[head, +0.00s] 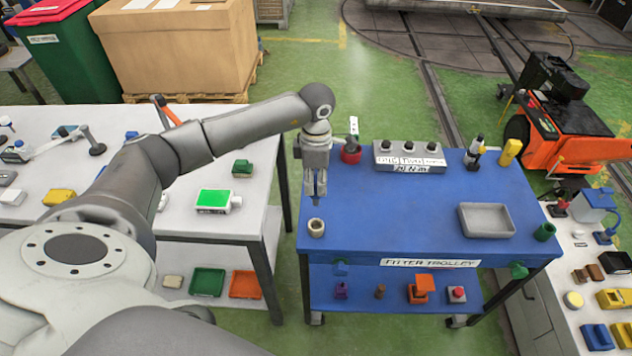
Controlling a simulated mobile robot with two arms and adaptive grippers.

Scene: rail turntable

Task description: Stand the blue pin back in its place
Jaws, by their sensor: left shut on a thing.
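My left gripper (316,188) points straight down above the near left part of the blue trolley top (400,210). It is shut on a thin, small thing that is mostly hidden between the fingers. I take it for the blue pin (316,202), though its blue barely shows. A short beige round holder (316,228) with a dark opening stands on the trolley just below the fingertips. A gap seems to lie between them. A grey block (409,163) with three dark-topped knobs and a white label stands at the trolley's back. My right gripper is not in view.
A red round pot (351,155) stands behind the gripper. A white table (225,175) stands at left. The trolley's middle is clear.

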